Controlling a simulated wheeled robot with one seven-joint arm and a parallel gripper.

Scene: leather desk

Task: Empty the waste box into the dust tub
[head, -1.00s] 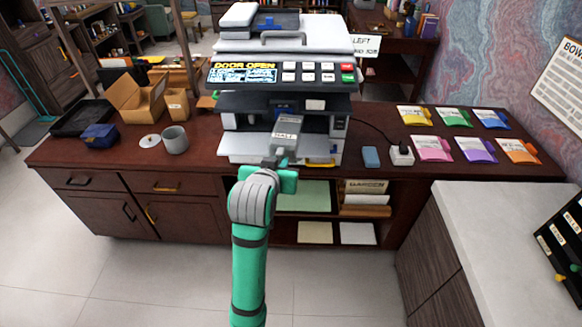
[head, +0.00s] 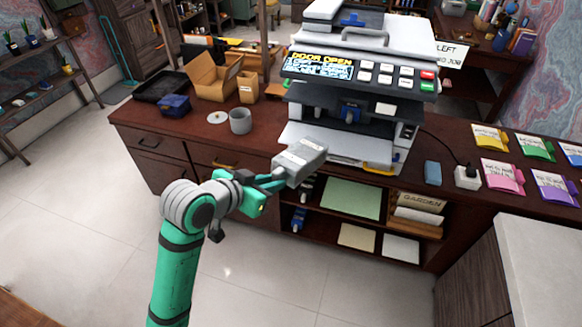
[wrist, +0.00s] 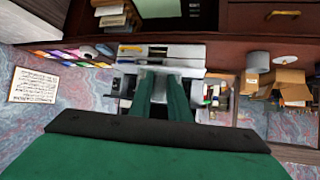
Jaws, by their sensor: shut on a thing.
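The waste box (head: 301,160) is a small light grey box with a label on top, held tilted in front of the copier's lower tray. My gripper (head: 272,182) is shut on its near end. In the wrist view, my green fingers (wrist: 170,92) point toward the copier; I cannot clearly make out the box there. A grey round open tub (head: 240,122), which looks like the dust tub, stands upright on the desk, left of the box and apart from it. Its inside is mostly hidden. A pale round disc (head: 217,117) lies beside it. The box's contents do not show.
The copier (head: 360,68) shows "DOOR OPEN" and its front is open. Cardboard boxes (head: 213,80), a blue box (head: 174,105) and a black tray (head: 160,86) stand left of it. A blue block (head: 432,173) and a white socket (head: 467,178) lie right. Floor before the desk is clear.

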